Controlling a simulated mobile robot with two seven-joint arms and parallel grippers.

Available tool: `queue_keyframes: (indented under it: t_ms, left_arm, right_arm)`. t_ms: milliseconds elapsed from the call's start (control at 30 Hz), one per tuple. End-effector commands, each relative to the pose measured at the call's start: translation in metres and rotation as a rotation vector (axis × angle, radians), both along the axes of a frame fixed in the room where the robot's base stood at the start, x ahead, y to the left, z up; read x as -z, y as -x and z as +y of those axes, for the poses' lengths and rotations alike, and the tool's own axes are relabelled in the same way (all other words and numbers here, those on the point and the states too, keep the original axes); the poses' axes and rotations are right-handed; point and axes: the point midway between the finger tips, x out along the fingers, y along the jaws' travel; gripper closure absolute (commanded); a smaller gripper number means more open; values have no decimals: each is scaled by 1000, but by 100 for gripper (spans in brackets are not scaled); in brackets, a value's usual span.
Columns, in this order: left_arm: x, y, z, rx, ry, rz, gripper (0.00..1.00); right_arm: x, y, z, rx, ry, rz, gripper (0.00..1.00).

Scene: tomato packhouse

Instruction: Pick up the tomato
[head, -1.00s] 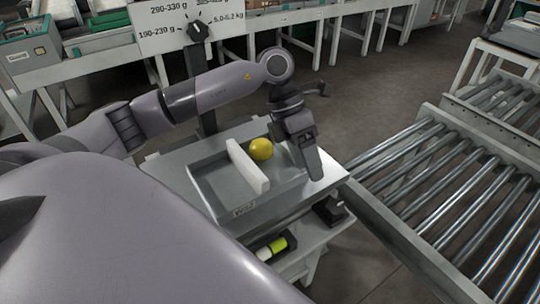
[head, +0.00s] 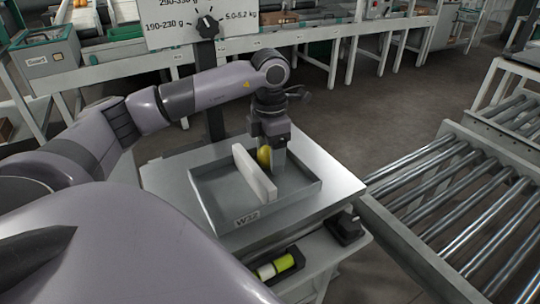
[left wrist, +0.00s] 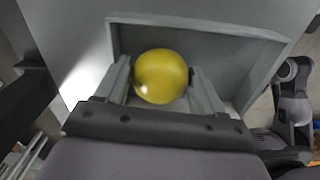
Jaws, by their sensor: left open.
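A yellow tomato (head: 263,158) sits in a grey tray marked W32 (head: 246,221), on the right side of a pale divider (head: 254,174). My left gripper (head: 271,160) points down over the tomato and partly hides it. In the left wrist view the tomato (left wrist: 160,76) lies between the two fingers of the open left gripper (left wrist: 164,88), one finger on each side. I cannot tell whether either finger touches it. My right gripper is not in view.
The tray stands on a pale table (head: 335,185). A roller conveyor (head: 450,195) runs along the right. A dial sign (head: 207,27) rises behind the table. Yellow-green and white rolls (head: 276,267) lie in a holder below the table's front edge.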

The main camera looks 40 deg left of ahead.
Motion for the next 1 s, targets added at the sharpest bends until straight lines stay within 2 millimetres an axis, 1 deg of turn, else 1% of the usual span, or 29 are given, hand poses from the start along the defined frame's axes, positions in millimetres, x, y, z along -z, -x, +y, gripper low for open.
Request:
queue_keyframes:
  t_ms: [33, 233, 267, 300, 633, 767, 867, 967, 1000]
  left_arm:
    - [4, 0, 0, 0, 0, 1, 31]
    - [4, 0, 0, 0, 0, -1, 31]
    - [4, 0, 0, 0, 0, -1, 41]
    - [4, 0, 0, 0, 0, -1, 53]
    - [3, 0, 0, 0, 1, -2, 53]
    - [-3, -1, 0, 0, 1, -3, 53]
    - [-12, -1, -1, 0, 2, -5, 53]
    - [-28, -1, 0, 0, 2, -6, 53]
    - [-37, -1, 0, 0, 1, -6, 53]
  right_arm:
    - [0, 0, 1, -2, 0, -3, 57]
    - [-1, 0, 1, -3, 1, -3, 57]
    - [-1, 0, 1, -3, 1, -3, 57]
    - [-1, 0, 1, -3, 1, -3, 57]
    - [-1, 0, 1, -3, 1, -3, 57]
    - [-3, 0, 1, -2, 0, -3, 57]
    - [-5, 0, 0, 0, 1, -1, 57]
    - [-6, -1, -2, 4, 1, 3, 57]
    - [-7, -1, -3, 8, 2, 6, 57]
